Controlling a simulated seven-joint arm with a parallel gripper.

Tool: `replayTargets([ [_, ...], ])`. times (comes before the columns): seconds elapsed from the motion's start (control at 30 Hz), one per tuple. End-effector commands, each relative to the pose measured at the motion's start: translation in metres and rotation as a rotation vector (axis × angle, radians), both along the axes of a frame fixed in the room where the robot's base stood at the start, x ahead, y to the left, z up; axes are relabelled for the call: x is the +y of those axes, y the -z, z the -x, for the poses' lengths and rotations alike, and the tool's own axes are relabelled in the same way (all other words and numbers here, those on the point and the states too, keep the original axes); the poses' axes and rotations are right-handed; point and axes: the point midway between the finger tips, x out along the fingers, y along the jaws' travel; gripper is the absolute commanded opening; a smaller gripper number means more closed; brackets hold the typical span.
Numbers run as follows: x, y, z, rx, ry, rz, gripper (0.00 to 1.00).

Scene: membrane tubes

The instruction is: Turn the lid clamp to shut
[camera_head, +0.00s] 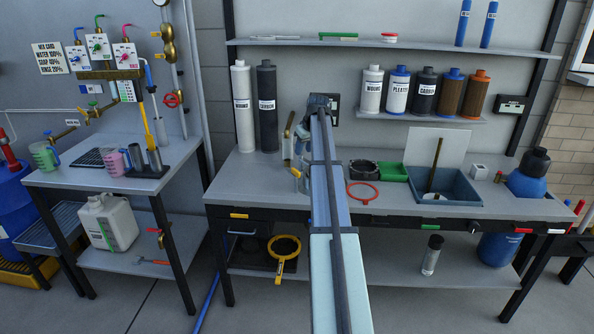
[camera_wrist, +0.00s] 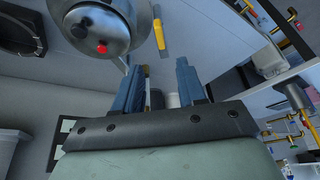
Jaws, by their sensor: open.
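A rounded steel vessel lid (camera_wrist: 100,25) with a red button and a black fitting shows at the top of the wrist view. A narrow grey-and-yellow bar (camera_wrist: 160,32) shows beside its right edge; I cannot tell whether it is the clamp lever. In the head view, part of a metal body with a tan upright handle (camera_head: 289,124) shows left of my arm, which hides the rest. My gripper (camera_wrist: 158,86) is open, its two blue fingers apart with nothing seen between them. Its fingertips lie just below the lid in the picture, with no contact visible.
Two tall cartridges, one white (camera_head: 243,108) and one dark (camera_head: 267,108), stand at the back left of the bench. Right of my arm are a black ring (camera_head: 363,169), a red ring (camera_head: 362,192), a green tray (camera_head: 392,171) and a blue-grey basin (camera_head: 466,189). The bench's left front is clear.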

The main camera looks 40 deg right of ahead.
Motion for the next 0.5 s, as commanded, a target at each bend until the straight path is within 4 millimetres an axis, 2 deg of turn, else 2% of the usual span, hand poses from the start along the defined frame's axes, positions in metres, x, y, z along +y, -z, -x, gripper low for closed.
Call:
replayTargets([
  [0.5,-0.004,0.079,-0.033,0.001,0.003,-0.001,0.40],
])
